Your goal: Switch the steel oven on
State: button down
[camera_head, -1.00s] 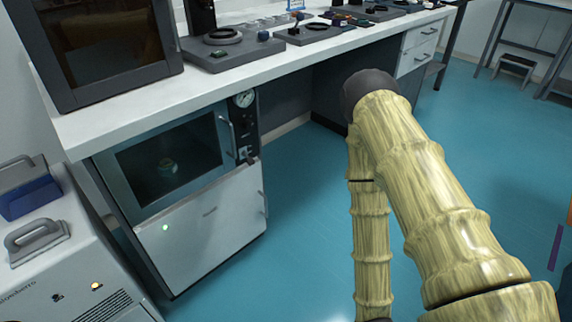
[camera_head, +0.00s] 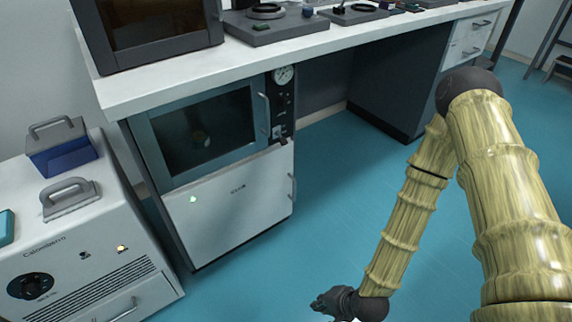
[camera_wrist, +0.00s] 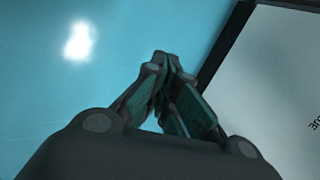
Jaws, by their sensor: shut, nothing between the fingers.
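The steel oven (camera_head: 160,178) stands under the white bench in the head view, with a dark glass door closed. A vertical door handle (camera_head: 264,115) is at the door's right edge. To its right is a narrow black control panel (camera_head: 283,106) with a round gauge above and small controls too small to read. A white lower front (camera_head: 235,205) carries a small green light. My gripper (camera_head: 326,303) is low in front and to the right of the oven, apart from it. In the wrist view my gripper (camera_wrist: 166,68) has its fingertips together, empty, over blue floor.
A white cabinet unit (camera_head: 90,245) with a knob and handled blocks stands at left. The bench top (camera_head: 200,78) overhangs the oven and carries a dark-framed box (camera_head: 155,55) and stands. Blue floor (camera_head: 350,185) is clear right of the oven.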

jog(key=w+a+r+m+t+y+b, duration=0.25)
jog(key=w+a+m, duration=0.3)
jog(key=w, duration=0.45)
jog(key=m+t+y+b, duration=0.45)
jog(key=m+t, duration=0.55)
jog(key=m, duration=0.4)
send_near(283, 141)
notch_tip(283, 141, down, 4)
jog(key=d+p, duration=0.1)
jog(key=shift+s+d+f, duration=0.1)
jog(key=shift+s+f, duration=0.05)
jog(key=shift+s, duration=0.3)
jog(key=b+x, duration=0.3)
jog(key=x, duration=0.7)
jog(key=shift+f+b, duration=0.15)
jog(key=shift+b, duration=0.15)
jog(key=shift+g, duration=0.25)
